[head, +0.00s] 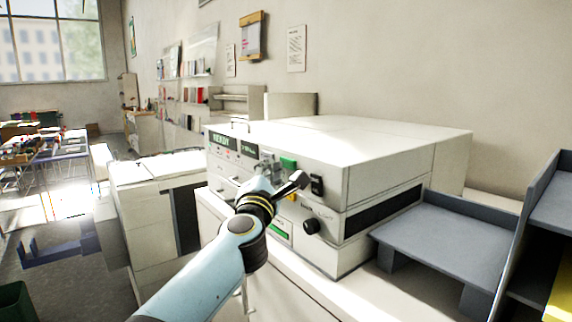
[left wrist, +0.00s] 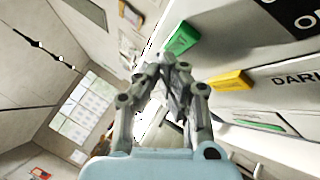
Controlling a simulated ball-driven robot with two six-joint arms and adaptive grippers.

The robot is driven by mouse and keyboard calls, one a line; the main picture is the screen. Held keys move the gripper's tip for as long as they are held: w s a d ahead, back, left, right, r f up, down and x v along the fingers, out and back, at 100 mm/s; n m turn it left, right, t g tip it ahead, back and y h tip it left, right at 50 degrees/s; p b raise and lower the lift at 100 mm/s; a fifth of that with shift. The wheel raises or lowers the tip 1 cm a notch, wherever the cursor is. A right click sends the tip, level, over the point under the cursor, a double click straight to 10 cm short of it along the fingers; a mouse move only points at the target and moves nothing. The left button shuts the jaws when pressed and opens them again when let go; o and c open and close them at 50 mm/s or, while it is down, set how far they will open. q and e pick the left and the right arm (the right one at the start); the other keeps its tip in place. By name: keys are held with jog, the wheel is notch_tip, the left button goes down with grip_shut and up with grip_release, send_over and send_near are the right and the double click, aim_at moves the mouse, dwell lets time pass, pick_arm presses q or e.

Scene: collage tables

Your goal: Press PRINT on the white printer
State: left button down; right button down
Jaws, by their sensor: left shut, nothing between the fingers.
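The white printer (head: 390,150) stands on a white cabinet, its control face toward me. A green button (head: 288,162) sits on its front, with a yellow button (head: 292,197) below it. My left gripper (head: 268,162) is in front of that face, shut and empty. I cannot read PRINT on any button. My right gripper is not in view.
A grey tray (head: 440,240) sits at the printer's right, near a grey rack (head: 535,225). Worktables with supplies stand at the far left.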

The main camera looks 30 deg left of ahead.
pick_arm(q)
jog(key=shift+w+d, duration=0.15)
jog(key=shift+w, duration=0.15)
jog(key=shift+w+d, duration=0.15)
jog(key=shift+w, duration=0.25)
dwell(0.6)
dwell(0.4)
jog(key=shift+s+a+p, duration=0.3)
jog(key=shift+s, duration=0.55)
jog(key=shift+s+a+p, duration=0.25)
jog(key=shift+s+a, duration=0.1)
jog(key=shift+s, duration=0.4)
jog(key=shift+s+a+p, duration=0.3)
jog(key=shift+s, duration=0.5)
jog(key=shift+s+a+p, duration=0.25)
jog(key=shift+s+a, duration=0.1)
jog(key=shift+s, duration=0.4)
